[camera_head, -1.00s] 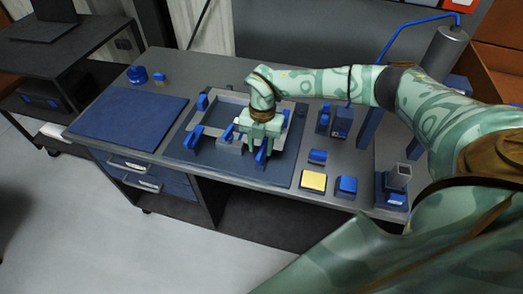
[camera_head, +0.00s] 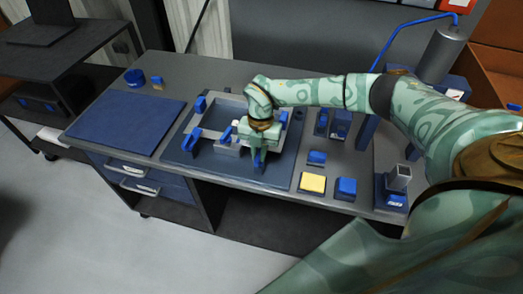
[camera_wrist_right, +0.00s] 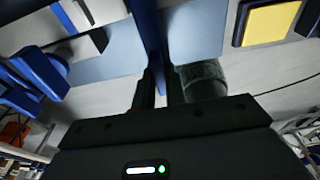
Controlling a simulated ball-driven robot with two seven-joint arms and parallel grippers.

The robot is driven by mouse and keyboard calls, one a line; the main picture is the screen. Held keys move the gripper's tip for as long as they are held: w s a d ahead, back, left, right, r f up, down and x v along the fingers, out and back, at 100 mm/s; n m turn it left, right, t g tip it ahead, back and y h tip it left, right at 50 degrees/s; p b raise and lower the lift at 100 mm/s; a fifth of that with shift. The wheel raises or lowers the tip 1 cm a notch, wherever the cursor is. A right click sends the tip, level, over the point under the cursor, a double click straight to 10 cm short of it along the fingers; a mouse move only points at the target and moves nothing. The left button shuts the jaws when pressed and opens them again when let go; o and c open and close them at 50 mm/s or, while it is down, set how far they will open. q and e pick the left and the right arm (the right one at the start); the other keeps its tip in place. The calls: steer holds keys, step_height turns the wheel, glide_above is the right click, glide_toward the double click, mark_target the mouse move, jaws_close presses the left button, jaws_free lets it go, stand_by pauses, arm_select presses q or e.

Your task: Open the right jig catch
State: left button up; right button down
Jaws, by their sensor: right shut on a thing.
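The grey jig frame (camera_head: 226,101) lies on a blue mat on the bench. The right jig catch (camera_head: 258,162) is a blue lever at the frame's near right corner. My right gripper (camera_head: 258,152) is directly over it. In the right wrist view, a blue bar (camera_wrist_right: 148,30), the catch's lever, runs between the fingers of my right gripper (camera_wrist_right: 161,82), which is shut on it. The left jig catch (camera_head: 194,140) is a similar blue lever at the near left. My arm hides part of the frame's right side. My left gripper is not in view.
A yellow block (camera_head: 312,183) and blue blocks (camera_head: 346,188) stand to the right of the mat. A grey post in a blue base (camera_head: 398,180) stands near the right end. A bare blue mat (camera_head: 128,123) lies at the left.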

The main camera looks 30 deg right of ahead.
steer(key=shift+s+r+m+p, duration=0.1)
steer(key=shift+r+m+p, duration=0.05)
steer(key=shift+m+p, duration=0.5)
steer(key=shift+m+t+p, duration=0.3)
steer(key=shift+m+p, duration=0.85)
steer(key=shift+m, duration=0.1)
steer(key=shift+f+m, duration=0.2)
steer(key=shift+m, duration=0.2)
